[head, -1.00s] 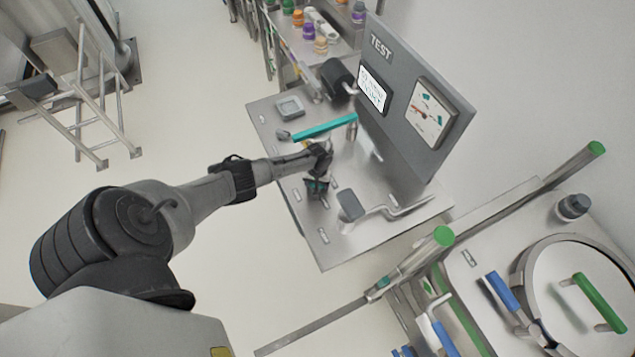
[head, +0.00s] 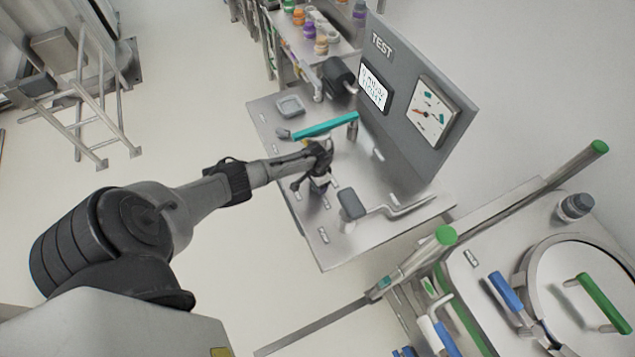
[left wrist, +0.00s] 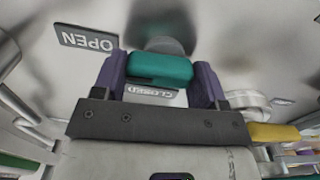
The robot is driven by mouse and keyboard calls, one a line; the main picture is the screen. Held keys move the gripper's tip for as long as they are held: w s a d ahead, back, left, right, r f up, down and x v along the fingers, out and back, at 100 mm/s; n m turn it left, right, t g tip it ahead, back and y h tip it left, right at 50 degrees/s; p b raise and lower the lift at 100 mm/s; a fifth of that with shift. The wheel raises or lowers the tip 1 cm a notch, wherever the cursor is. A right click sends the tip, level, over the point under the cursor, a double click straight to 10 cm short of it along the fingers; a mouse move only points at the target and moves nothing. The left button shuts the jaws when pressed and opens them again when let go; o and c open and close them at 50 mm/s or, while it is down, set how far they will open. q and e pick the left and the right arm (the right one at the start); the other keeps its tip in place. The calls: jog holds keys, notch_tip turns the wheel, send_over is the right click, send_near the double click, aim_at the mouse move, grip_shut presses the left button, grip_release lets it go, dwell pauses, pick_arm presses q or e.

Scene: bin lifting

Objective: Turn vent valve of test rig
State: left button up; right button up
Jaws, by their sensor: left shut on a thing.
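The test rig has a steel bench top (head: 375,225) and an upright grey panel (head: 420,60) marked TEST. My left gripper (head: 318,184) reaches down to the bench top and hides most of the valve there. In the left wrist view, my left gripper (left wrist: 163,85) is shut on a teal valve handle (left wrist: 160,69), with a purple finger at each side of it. An OPEN label (left wrist: 88,40) lies to the left of the handle. A CLOSED label (left wrist: 152,91) shows just below the handle, partly covered. My right gripper is out of view.
A long teal lever (head: 325,127) stands just behind my gripper. A grey-ended bent pipe (head: 352,205) is to its right. A vessel with a green handle (head: 598,302) stands at lower right.

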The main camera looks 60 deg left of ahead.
pick_arm(q)
jog(key=shift+m, duration=0.5)
jog(key=o, duration=0.9)
jog(key=shift+o, duration=0.2)
jog(key=shift+r, duration=0.1)
jog(key=shift+r, duration=0.2)
notch_tip(320, 180, up, 13)
jog(key=p, duration=0.1)
jog(key=shift+r, duration=0.15)
dwell(0.4)
